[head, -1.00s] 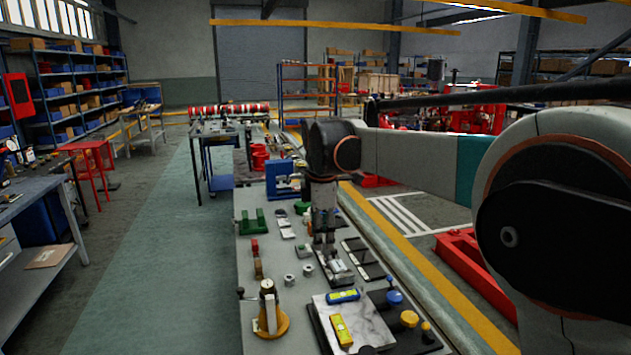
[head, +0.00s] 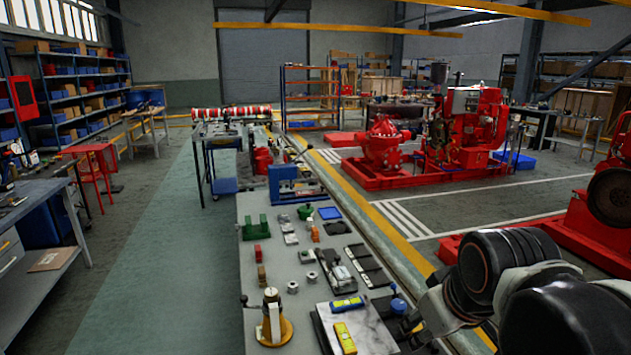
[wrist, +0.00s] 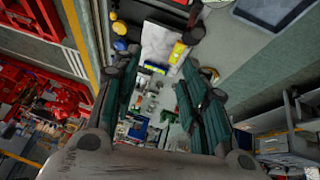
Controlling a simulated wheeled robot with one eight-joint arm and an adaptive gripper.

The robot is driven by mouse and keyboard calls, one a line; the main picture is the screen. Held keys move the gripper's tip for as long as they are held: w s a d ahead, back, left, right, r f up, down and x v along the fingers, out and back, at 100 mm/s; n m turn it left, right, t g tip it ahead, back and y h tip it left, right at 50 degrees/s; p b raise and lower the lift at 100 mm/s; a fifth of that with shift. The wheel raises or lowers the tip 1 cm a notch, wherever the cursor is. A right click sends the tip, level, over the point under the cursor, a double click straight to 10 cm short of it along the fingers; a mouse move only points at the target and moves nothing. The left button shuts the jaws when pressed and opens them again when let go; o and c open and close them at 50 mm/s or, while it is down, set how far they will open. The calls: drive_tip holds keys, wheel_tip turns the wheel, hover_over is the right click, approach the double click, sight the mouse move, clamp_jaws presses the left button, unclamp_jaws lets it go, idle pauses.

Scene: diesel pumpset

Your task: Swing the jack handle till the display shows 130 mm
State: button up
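The jack (head: 272,318) stands upright on the near left of the grey bench, with a pale body on an orange-yellow base. Its handle (head: 243,299) sticks out to the left and ends in a dark knob. No display reading is legible in either view. My gripper (wrist: 158,65) is open and empty in the wrist view, its two dark green fingers spread wide above the bench. In the head view my arm is at the lower right, apart from the jack. Whether the wrist view shows the jack, I cannot tell.
A marble plate (head: 368,325) right of the jack bears a yellow block (head: 344,337) and a blue-and-yellow block (head: 346,304). A blue knob (head: 398,306) stands beside it. Small parts and a blue vise (head: 295,184) lie farther back. The floor left of the bench (head: 150,250) is clear.

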drive_tip(key=s+d+f+m+t, duration=0.1)
drive_tip(key=s+f+m, duration=0.2)
drive_tip(key=s+f, duration=0.1)
drive_tip(key=shift+s+d+f+m, duration=0.15)
drive_tip(key=shift+s+f+m, duration=0.2)
drive_tip(key=shift+s, duration=0.35)
drive_tip(key=shift+r, duration=0.15)
idle(1.3)
